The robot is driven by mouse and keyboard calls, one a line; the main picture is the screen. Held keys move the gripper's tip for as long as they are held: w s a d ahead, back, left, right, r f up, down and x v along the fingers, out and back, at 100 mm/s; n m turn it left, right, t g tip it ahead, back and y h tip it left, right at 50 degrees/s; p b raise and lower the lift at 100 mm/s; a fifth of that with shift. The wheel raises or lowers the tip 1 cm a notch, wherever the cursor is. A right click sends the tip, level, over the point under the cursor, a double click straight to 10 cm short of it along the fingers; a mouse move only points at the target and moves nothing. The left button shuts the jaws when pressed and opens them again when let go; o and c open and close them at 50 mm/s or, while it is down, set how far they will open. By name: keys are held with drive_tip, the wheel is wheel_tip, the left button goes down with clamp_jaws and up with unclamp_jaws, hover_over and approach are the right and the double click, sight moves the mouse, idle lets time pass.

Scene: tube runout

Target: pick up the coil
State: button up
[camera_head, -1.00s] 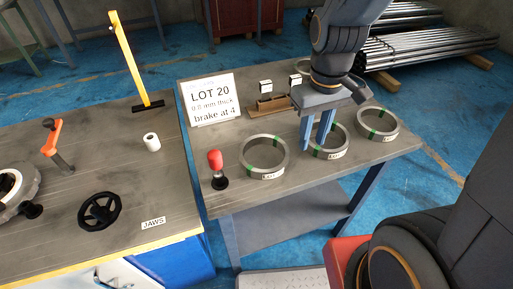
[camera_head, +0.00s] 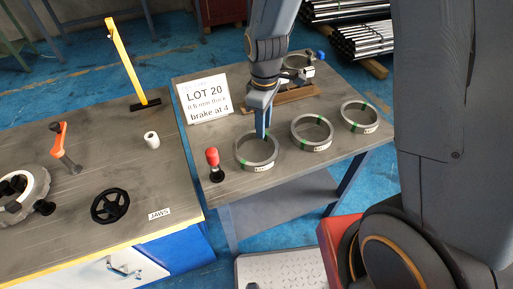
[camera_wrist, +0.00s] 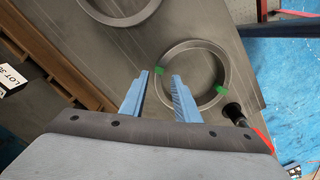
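Three grey metal coils with green bands and white labels lie flat in a row on the small table: the left coil (camera_head: 245,163), the middle coil (camera_head: 305,147) and the right coil (camera_head: 371,128). My gripper (camera_head: 263,135) points down at the left coil's back edge. In the wrist view, my gripper (camera_wrist: 162,75) is open and empty. One finger shows outside a coil's ring (camera_wrist: 229,72) and the other over its inner side, with the ring's wall between them. I cannot tell how far the fingertips reach down. Part of another coil (camera_wrist: 120,22) shows at the top.
A red-knobbed lever (camera_head: 213,160) stands just left of the left coil. The LOT 20 sign (camera_head: 204,97) and a brown rack (camera_head: 293,95) stand behind. A workbench (camera_head: 110,165) with a black handwheel (camera_head: 110,206) is at left. Pipes (camera_head: 362,38) lie on the floor behind.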

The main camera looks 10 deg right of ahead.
drive_tip(key=shift+f, duration=1.5)
drive_tip(key=shift+c, duration=0.5)
clamp_jaws()
drive_tip(key=shift+r, duration=0.1)
